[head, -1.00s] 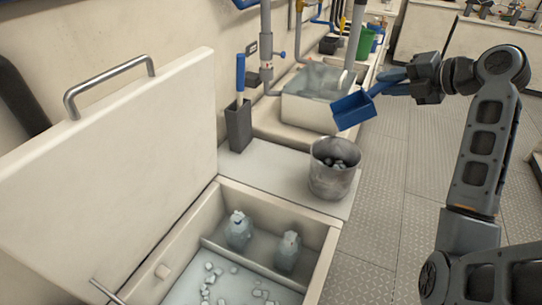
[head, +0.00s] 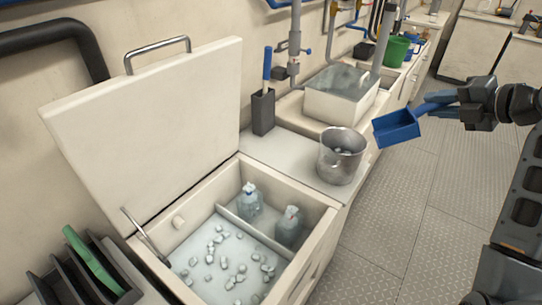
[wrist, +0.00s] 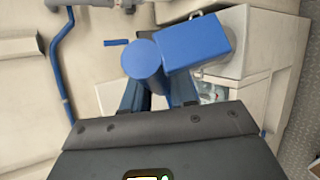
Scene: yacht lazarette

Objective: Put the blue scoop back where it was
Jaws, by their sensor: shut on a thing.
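The blue scoop (head: 397,127) has a square bowl and a straight handle. My gripper (head: 455,104) is shut on its handle and holds it in the air, right of the metal bucket and over the floor side. In the wrist view the scoop (wrist: 195,45) shows beyond the fingers, with the round handle end next to the bowl. A dark grey upright holder (head: 263,112) on the counter has a blue-handled tool (head: 267,68) standing in it. The open chest (head: 325,222) holds loose ice cubes and two bagged or bottled items behind a divider.
A metal bucket (head: 340,165) with ice stands on the counter beside the chest. The raised lid (head: 150,120) leans at the left. A sink basin (head: 341,95) and a green bucket (head: 397,50) lie farther back. A slotted rack (head: 75,280) holds a green board. The floor at right is clear.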

